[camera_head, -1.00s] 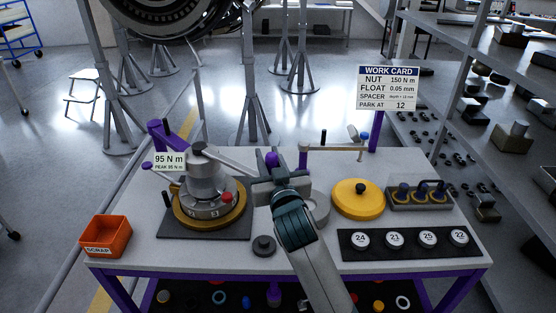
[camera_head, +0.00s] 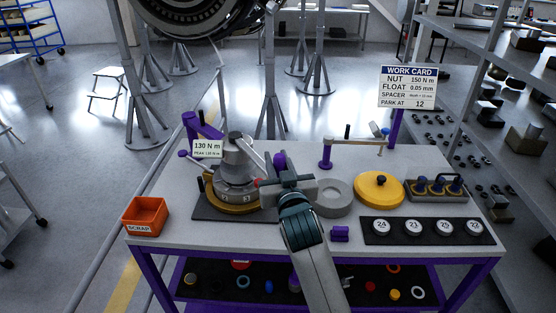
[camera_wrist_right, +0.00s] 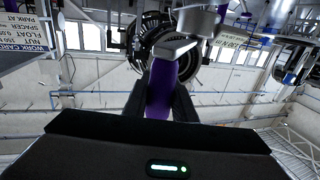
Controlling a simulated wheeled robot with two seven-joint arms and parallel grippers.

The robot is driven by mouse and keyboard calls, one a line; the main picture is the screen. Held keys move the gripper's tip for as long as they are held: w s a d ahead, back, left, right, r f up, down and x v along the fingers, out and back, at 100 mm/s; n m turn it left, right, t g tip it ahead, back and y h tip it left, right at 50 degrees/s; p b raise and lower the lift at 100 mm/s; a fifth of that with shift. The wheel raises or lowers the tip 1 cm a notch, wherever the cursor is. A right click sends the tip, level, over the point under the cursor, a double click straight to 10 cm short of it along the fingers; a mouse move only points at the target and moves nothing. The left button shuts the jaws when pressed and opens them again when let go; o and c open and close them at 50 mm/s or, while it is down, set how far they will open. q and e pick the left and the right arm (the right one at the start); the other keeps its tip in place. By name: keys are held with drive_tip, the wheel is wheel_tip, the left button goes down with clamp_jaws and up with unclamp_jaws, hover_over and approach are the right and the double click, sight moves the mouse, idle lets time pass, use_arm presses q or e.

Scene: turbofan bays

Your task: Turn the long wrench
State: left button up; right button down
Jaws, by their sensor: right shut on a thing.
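The long wrench (camera_head: 252,152) is a grey bar. It runs from the top of the grey round fixture (camera_head: 236,172) on the bench's left side to a purple grip (camera_head: 280,160). My right gripper (camera_head: 286,176) is shut on this purple grip. In the right wrist view the purple grip (camera_wrist_right: 161,88) stands between the two dark fingers, with the grey bar (camera_wrist_right: 176,48) beyond it. A readout tag (camera_head: 207,149) by the fixture shows 130 N m, with a smaller peak line that is hard to read. My left gripper is out of view.
A work card (camera_head: 407,88) says nut 150 N m. An orange scrap bin (camera_head: 145,216) stands at the left. A grey ring (camera_head: 333,197), yellow disc (camera_head: 379,190) and black strip of numbered discs (camera_head: 428,231) lie to the right. My forearm covers part of the bench front.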

drive_tip(key=shift+s+a+f, duration=0.1)
drive_tip(key=shift+a+f, duration=0.05)
drive_tip(key=shift+a, duration=0.05)
drive_tip(key=c, duration=1.7)
unclamp_jaws()
drive_tip(key=shift+o, duration=1.2)
drive_tip(key=shift+a, duration=0.1)
drive_tip(key=shift+s+r, duration=0.1)
drive_tip(key=shift+r, duration=0.15)
drive_tip(key=shift+s+d, duration=0.1)
drive_tip(key=shift+d, duration=0.1)
drive_tip(key=shift+s+d+f+b, duration=0.1)
drive_tip(key=shift+s+b, duration=0.25)
drive_tip(key=shift+s, duration=0.3)
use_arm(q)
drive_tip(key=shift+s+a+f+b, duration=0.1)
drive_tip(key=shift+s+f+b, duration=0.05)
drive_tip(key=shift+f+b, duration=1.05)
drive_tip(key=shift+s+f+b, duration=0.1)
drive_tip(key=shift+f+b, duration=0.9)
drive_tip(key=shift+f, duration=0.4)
use_arm(e)
drive_tip(key=s+d, duration=0.2)
drive_tip(key=s, duration=1.3)
drive_tip(key=shift+s+d, duration=0.25)
drive_tip(key=shift+s, duration=0.15)
